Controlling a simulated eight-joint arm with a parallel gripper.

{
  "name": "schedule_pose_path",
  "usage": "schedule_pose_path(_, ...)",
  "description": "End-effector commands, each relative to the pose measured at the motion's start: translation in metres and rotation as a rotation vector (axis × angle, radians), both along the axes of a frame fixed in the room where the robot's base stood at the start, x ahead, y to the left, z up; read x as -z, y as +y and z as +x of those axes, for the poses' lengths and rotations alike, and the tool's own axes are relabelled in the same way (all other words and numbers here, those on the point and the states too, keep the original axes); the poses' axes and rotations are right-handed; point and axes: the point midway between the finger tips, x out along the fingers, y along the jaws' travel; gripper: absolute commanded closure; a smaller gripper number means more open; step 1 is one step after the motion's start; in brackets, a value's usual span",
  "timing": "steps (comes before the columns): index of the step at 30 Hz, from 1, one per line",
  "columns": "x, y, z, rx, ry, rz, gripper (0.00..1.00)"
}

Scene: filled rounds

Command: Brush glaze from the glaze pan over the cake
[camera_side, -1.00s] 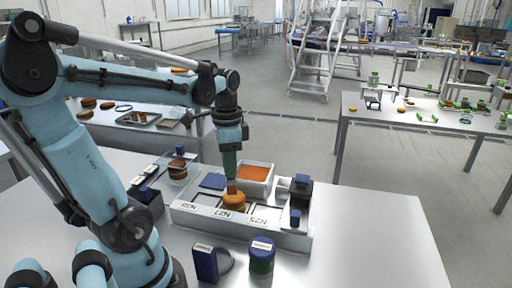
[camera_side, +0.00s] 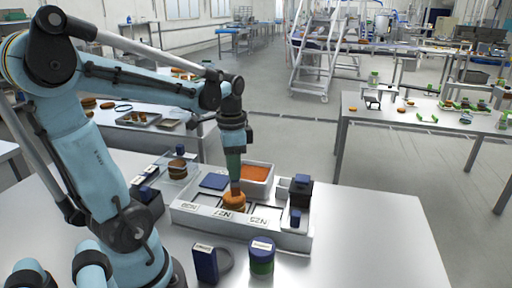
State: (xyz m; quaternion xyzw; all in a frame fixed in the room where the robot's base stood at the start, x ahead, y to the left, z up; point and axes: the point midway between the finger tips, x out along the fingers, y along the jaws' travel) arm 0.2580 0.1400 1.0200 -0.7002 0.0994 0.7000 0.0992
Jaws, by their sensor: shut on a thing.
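The cake (camera_side: 234,204), round and golden-brown, sits in the middle bay of the light tray (camera_side: 187,212). The glaze pan (camera_side: 270,179), a pale rectangular pan with orange glaze in it, stands just behind the cake, a little to the right. My gripper (camera_side: 233,150) points down above the cake, shut on a brush with a dark green handle (camera_side: 233,165) and brown bristles (camera_side: 235,187). The bristles are at the cake's top; I cannot tell whether they press on it. The gripper's fingers are too small to make out.
A dark blue block device (camera_side: 300,186) stands at the tray's right end. A stacked cake in a clear holder (camera_side: 177,168) is at the left. A blue box (camera_side: 204,264) and a blue-lidded green jar (camera_side: 262,256) stand in front. The table's right side is clear.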

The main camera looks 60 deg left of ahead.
Motion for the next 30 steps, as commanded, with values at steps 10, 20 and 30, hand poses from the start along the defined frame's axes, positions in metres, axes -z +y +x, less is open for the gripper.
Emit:
schedule_pose_path(10, -0.002, 0.001, 0.002, 0.000, 0.000, 0.000, 1.00)
schedule_pose_path(20, -0.002, 0.016, 0.025, -0.003, 0.000, 0.000, 1.00)
schedule_pose_path(30, -0.002, 0.016, 0.002, 0.000, 0.000, 0.000, 1.00)
